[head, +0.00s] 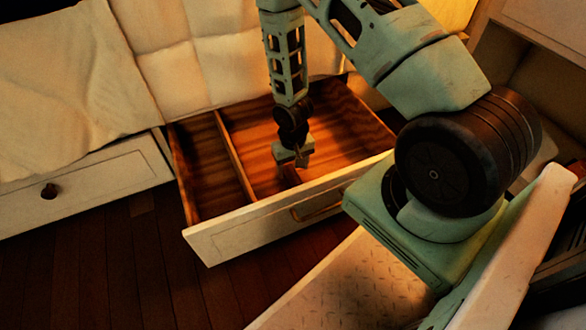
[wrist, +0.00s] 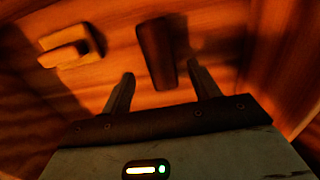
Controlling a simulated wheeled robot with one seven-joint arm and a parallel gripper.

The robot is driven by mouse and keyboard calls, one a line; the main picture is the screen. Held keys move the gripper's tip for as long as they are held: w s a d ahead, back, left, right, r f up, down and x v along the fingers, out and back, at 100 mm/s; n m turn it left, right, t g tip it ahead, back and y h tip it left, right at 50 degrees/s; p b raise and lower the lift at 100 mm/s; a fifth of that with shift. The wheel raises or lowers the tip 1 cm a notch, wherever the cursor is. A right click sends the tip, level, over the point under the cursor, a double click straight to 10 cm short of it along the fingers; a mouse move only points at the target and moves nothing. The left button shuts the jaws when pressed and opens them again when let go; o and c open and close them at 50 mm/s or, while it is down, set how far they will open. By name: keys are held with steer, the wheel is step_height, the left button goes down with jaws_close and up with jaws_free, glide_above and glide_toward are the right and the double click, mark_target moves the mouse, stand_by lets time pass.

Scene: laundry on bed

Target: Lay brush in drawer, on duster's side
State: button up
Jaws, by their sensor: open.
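The open drawer (head: 230,228) has a divider (head: 234,157) making a narrow left and a wide right compartment. My gripper (head: 299,163) points down into the wide compartment. In the wrist view its open fingers (wrist: 160,74) are at either side of the near end of a dark brown oblong piece (wrist: 157,50), apparently the brush, lying on the wooden floor. A brown bit of it shows below my gripper in the head view (head: 291,175). A pale tan piece with a dark side (wrist: 70,47), possibly the duster, lies to its left; I cannot tell for certain which is which.
The drawer front has a handle (head: 318,207). A closed white drawer (head: 85,187) with a dark knob is at the left, under the bed's pale bedding (head: 70,85). Drawer walls stand close around my gripper. The narrow left compartment looks empty.

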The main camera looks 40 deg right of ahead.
mark_target(293, 177)
steer(key=a+r+n+p, duration=0.1)
steer(key=a+r, duration=0.4)
steer(key=r, duration=0.3)
steer(key=s+a+r+n+p, duration=0.15)
steer(key=a+r, duration=0.25)
steer(key=r, duration=0.4)
steer(key=a+r+n+p, duration=0.1)
steer(key=a+r+n, duration=0.1)
steer(key=a+r, duration=0.4)
steer(key=s+a+r+n, duration=0.3)
steer(key=s+r, duration=0.5)
steer(key=s+a+r+n, duration=0.3)
steer(key=s+a+r, duration=0.1)
steer(key=s+r, duration=0.4)
steer(key=shift+s+a+y, duration=0.15)
steer(key=shift+a+y, duration=0.1)
steer(key=shift+y, duration=0.05)
steer(key=shift+r, duration=0.1)
